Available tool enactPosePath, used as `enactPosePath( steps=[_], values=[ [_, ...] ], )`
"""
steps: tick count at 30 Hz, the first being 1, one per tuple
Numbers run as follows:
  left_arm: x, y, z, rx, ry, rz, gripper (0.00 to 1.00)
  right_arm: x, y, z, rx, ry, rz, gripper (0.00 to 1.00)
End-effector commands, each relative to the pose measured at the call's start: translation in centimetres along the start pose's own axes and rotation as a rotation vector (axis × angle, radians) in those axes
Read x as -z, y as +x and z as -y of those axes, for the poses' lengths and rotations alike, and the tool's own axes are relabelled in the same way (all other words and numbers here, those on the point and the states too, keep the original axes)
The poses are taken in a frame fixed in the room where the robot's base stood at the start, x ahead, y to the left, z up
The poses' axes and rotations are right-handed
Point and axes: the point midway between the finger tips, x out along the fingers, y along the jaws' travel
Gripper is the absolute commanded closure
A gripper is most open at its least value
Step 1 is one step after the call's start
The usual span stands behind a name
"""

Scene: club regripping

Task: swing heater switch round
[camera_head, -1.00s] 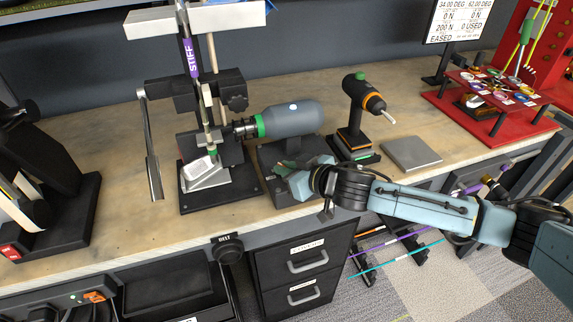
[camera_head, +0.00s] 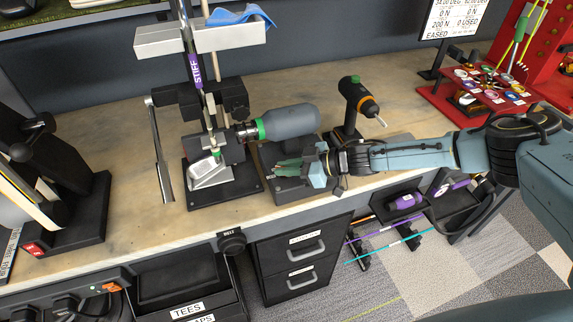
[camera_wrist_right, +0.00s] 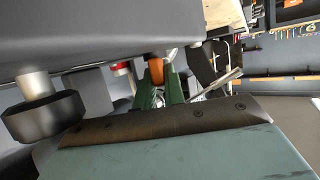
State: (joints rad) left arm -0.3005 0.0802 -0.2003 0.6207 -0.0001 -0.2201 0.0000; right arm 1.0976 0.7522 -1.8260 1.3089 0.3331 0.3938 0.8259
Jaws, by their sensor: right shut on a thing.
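The grey cylinder with a green collar (camera_head: 290,122), which I take for the heater, lies on its side on a dark base (camera_head: 290,190) at the middle of the bench. My right gripper (camera_head: 283,165) comes in from the right, just below the cylinder and over the base. In the right wrist view its green fingers (camera_wrist_right: 160,92) are shut on a small orange piece (camera_wrist_right: 156,70), which looks like the switch, under a large dark body (camera_wrist_right: 110,35). The orange piece is hidden in the head view. My left gripper is not in view.
A clamp stand (camera_head: 225,185) holding an upright shaft with a purple band stands left of the cylinder. A black tool with an orange ring (camera_head: 366,102) stands behind my right arm. A red rack (camera_head: 480,90) is at the back right. A dark knob (camera_wrist_right: 42,117) hangs at the wrist view's left.

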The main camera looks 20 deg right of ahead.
Motion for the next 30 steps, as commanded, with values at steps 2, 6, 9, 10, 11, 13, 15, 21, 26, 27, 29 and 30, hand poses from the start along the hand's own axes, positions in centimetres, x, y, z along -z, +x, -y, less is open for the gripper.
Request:
enactPosePath(
  steps=[2, 6, 9, 10, 11, 13, 15, 21, 26, 27, 29, 30],
  values=[
    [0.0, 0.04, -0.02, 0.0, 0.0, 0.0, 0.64, 0.09, 0.02, -0.24, 0.03, -0.018, 0.0, 1.0],
    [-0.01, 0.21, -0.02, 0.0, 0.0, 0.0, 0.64, 0.05, 0.01, -0.3, 0.084, -0.039, -0.001, 1.0],
    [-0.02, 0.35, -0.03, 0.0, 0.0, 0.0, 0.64, -0.01, 0.05, -0.28, 0.117, -0.051, 0.0, 1.0],
    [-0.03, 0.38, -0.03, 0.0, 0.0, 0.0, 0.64, 0.0, 0.04, -0.27, 0.126, -0.055, 0.0, 1.0],
    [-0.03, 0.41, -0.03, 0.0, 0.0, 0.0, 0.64, 0.0, 0.04, -0.27, 0.133, -0.059, 0.0, 1.0],
    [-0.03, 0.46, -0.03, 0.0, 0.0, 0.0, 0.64, 0.02, 0.02, -0.29, 0.147, -0.063, -0.001, 1.0],
    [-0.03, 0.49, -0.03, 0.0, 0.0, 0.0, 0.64, 0.02, 0.01, -0.31, 0.155, -0.066, 0.0, 1.0],
    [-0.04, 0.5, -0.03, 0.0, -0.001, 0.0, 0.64, 0.04, 0.0, -0.24, 0.166, -0.07, -0.001, 1.0],
    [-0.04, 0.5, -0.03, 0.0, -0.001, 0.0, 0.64, 0.03, 0.01, -0.23, 0.165, -0.07, -0.001, 1.0],
    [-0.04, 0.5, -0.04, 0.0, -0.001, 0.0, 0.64, 0.03, 0.01, -0.23, 0.165, -0.07, -0.001, 1.0],
    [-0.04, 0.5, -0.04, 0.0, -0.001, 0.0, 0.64, 0.03, 0.02, -0.23, 0.165, -0.07, -0.001, 1.0],
    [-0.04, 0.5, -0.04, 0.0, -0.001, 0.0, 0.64, 0.03, 0.02, -0.23, 0.165, -0.069, -0.001, 0.84]
  ],
)
